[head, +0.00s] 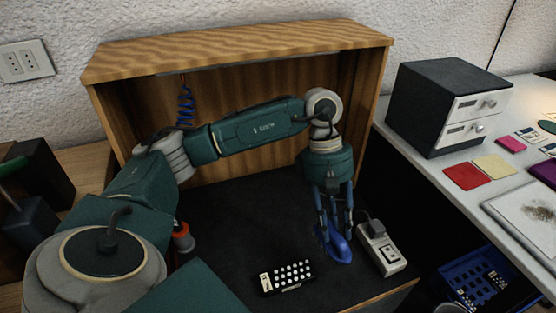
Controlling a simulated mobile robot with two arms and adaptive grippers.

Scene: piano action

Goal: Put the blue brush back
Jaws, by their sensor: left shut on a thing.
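My left arm reaches across the open front of a wooden cabinet, and its gripper (334,228) points down over the dark surface inside. It is shut on the blue brush (341,250), which shows at and below the fingertips. The fingers hide part of the brush. I cannot tell whether the brush touches the dark surface. My right gripper is not in view.
A white device with a dark plug (382,254) stands just right of the brush. A black block with white dots (287,277) lies in front, to the left. The wooden cabinet (240,52) has a roof and side walls. A blue crate (452,271) is at lower right.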

